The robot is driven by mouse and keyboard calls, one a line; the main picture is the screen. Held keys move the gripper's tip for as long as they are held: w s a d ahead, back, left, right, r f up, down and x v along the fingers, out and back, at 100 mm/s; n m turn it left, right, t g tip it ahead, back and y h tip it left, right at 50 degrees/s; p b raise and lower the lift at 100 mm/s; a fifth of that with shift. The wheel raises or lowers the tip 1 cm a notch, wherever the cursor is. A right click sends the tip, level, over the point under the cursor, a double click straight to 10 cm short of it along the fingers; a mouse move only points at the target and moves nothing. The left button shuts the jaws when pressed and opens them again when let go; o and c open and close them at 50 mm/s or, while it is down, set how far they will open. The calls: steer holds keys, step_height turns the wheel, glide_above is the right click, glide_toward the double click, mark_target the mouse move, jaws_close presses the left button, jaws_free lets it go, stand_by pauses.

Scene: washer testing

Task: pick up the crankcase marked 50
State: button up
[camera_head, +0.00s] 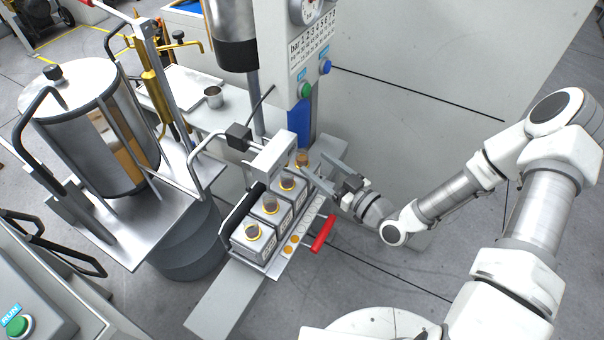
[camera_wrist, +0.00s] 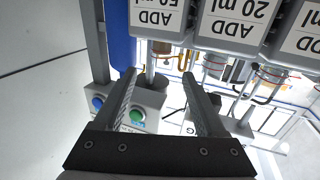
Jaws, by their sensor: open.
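The crankcase marked 50 is a grey box labelled "ADD 50 ml" at the top of the upside-down wrist view (camera_wrist: 158,18), at the left of the row beside the blue post. In the head view it is the far end of the row, where mainly its copper-coloured cap (camera_head: 303,158) shows. My gripper (camera_head: 316,170) is open and empty, to the right of that far end. In the wrist view, the gripper's fingers (camera_wrist: 160,74) point towards this crankcase's cap end, apart, with nothing between them.
Other crankcases (camera_head: 253,240) stand in the row on a tray; one reads "ADD 20 ml" (camera_wrist: 235,20). A red handle (camera_head: 323,233) sticks out at the right. A clamp head (camera_head: 272,157) overhangs the row. A gauge panel (camera_head: 313,45) stands behind. The floor at right is clear.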

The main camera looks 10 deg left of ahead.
mark_target(306, 157)
steer(key=b+x, duration=0.1)
steer(key=x, duration=0.5)
steer(key=shift+w+a+f, duration=0.15)
steer(key=shift+a, duration=0.15)
jaws_close()
stand_by(1.1)
